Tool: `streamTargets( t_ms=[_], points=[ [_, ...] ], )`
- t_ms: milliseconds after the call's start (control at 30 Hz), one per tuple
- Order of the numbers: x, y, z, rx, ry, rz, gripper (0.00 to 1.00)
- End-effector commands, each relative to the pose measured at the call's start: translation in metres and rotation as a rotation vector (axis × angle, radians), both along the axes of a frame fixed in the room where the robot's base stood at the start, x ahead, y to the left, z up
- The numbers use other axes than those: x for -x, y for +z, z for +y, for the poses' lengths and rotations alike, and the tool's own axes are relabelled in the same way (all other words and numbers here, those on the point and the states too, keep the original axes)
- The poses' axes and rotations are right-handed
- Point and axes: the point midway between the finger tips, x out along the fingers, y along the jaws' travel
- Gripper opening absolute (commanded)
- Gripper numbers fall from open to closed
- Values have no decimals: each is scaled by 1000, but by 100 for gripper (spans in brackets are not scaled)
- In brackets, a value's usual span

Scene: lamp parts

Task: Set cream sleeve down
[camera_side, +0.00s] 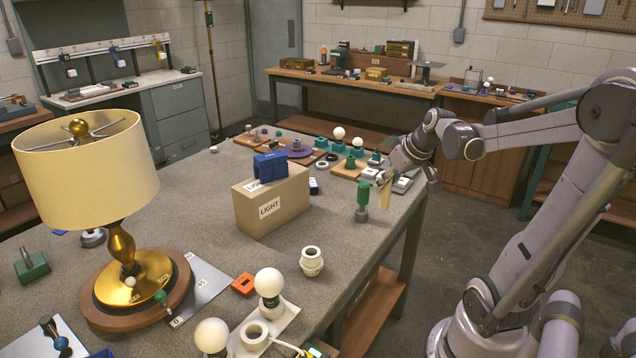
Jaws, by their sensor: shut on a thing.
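The cream sleeve (386,194) is a small, narrow, pale yellow piece at the tip of my gripper (388,178). It hangs roughly upright near the right edge of the grey worktable (210,215). My gripper is shut on it, and the wrist hides its upper part. Whether its lower end touches the table or hangs above it, I cannot tell.
A green-handled tool (362,196) stands close left of the sleeve. A cardboard box (272,203) marked LIGHT carries a blue part (270,167). A white socket (311,261) and a gold lamp (122,245) stand nearer. Wooden trays (348,168) with parts lie behind.

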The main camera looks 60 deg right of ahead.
Motion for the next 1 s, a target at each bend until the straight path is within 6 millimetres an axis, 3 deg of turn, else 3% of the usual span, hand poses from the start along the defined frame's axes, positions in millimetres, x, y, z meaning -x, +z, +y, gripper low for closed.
streamTargets(
  t_ms=[300,600,800,1000],
  points=[
    [-38,14,-79,2,-55,-3,0],
    [-67,9,-157,3,-107,-4,0],
    [-77,2,-189,4,-127,-5,0],
    [-85,-4,-198,4,-133,-5,0]
  ],
)
